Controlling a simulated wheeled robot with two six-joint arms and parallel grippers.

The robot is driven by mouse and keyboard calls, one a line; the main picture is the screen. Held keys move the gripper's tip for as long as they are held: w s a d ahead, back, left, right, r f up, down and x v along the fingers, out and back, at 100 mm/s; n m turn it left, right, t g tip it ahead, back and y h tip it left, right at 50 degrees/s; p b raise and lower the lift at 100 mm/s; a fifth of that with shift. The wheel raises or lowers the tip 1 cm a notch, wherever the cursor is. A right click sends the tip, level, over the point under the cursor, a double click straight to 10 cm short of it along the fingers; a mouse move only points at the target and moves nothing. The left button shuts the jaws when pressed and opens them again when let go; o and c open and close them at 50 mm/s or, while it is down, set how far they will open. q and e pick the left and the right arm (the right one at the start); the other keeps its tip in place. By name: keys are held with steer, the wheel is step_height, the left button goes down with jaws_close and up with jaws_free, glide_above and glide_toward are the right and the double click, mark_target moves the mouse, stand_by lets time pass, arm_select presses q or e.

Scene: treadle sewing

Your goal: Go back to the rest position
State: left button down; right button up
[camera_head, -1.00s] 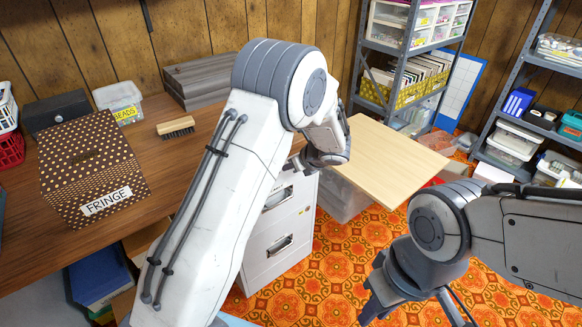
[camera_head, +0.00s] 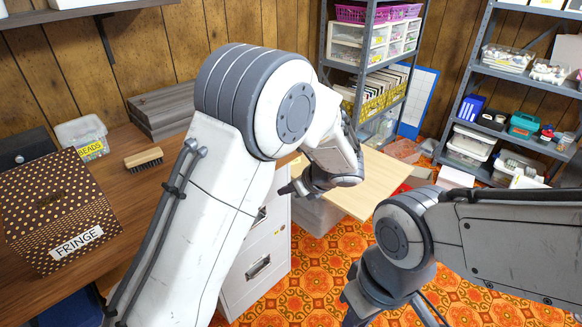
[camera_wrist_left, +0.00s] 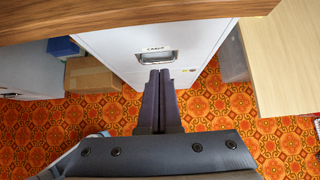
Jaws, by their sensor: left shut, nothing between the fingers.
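My left arm crosses the middle of the head view, raised in front of the wooden table. Its gripper (camera_head: 286,189) points down-left above the white filing cabinet, beside the table edge. In the left wrist view, its two dark fingers (camera_wrist_left: 158,82) lie together with nothing between them, over the cabinet front and floor. My right gripper (camera_head: 390,312) hangs low at the bottom of the head view over the orange carpet. Its tips are cut off by the frame edge, so its opening is unclear.
On the table (camera_head: 165,183) stand a dotted FRINGE box (camera_head: 60,200), a brush (camera_head: 144,159) and a BEADS tub (camera_head: 83,137). The filing cabinet (camera_head: 258,265) stands below. A pale board (camera_head: 375,180) lies beyond the left gripper. Metal shelves (camera_head: 478,70) stand behind.

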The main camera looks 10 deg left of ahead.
arm_select(q)
steer(key=s+d+r+n+g+h, duration=0.25)
steer(key=s+n, duration=0.35)
steer(key=s, duration=0.5)
steer(key=s+d+r+n+g+h, duration=0.1)
steer(key=s+d+n+h, duration=0.3)
steer(key=s, duration=0.6)
steer(key=s+d+r+n+g+h, duration=0.1)
steer(key=s+n+g+h, duration=0.1)
steer(key=s+n, duration=0.7)
step_height(320, 180, up, 21)
steer(key=s+m+p, duration=0.1)
steer(key=s+p, duration=0.1)
steer(key=p, duration=1.8)
steer(key=shift+m, duration=0.3)
steer(key=shift+d+t, duration=0.1)
steer(key=shift+t, duration=0.15)
